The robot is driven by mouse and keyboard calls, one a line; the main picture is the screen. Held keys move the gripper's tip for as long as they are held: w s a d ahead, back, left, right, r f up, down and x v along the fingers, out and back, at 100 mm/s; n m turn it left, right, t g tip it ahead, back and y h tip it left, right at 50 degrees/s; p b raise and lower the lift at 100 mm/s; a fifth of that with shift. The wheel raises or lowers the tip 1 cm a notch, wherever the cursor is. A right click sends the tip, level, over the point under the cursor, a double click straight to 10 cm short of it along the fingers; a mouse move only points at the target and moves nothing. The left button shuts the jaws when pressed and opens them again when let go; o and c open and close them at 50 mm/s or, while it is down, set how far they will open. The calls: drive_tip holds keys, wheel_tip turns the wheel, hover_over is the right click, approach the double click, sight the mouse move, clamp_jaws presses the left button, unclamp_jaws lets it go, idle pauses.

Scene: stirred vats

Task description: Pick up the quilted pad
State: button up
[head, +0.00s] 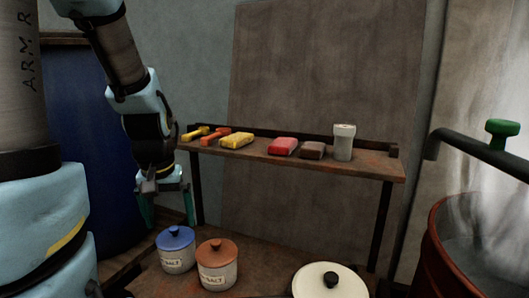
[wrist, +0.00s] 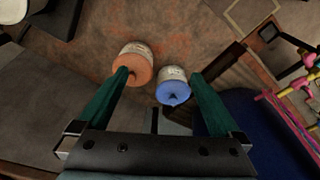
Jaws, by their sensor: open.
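Several small things lie in a row on a rusty wall shelf (head: 345,166) in the head view. Among them is a red, soft-looking block (head: 283,147) near the middle, which looks most like the quilted pad; its quilting is too small to make out. A yellow speckled block (head: 237,140) lies to its left and a brown block (head: 312,150) to its right. My gripper (head: 167,212) hangs left of the shelf and below its top, pointing down, open and empty. In the wrist view its green fingers (wrist: 158,76) are spread apart, with no pad between them.
A blue-lidded jar (head: 175,250) and an orange-lidded salt jar (head: 217,265) stand below my gripper. A cream lid (head: 330,281) is at front right. A grey canister (head: 344,142) and yellow and orange tools (head: 207,136) share the shelf. A steaming red vat (head: 440,262) stands right.

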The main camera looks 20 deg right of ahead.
drive_tip(key=w+d+r+m+b, duration=0.2)
drive_tip(key=w+d+r+b, duration=0.15)
drive_tip(key=w+d, duration=0.45)
drive_tip(key=m+t+h+b, duration=0.2)
drive_tip(key=m+b, duration=0.2)
drive_tip(key=b, duration=0.1)
approach(281, 143)
drive_tip(key=x, duration=0.3)
drive_tip(key=shift+w+a+f, duration=0.2)
drive_tip(key=shift+f, duration=0.2)
drive_tip(key=shift+g, duration=0.3)
drive_tip(key=shift+d+p+x, duration=0.15)
drive_tip(key=shift+p+x, duration=0.3)
drive_tip(key=shift+x, duration=0.95)
drive_tip(key=shift+d+p+x, duration=0.2)
drive_tip(key=shift+p+x, duration=0.2)
drive_tip(key=shift+x, duration=0.95)
drive_tip(key=shift+w+r, duration=0.1)
drive_tip(key=shift+w, duration=0.05)
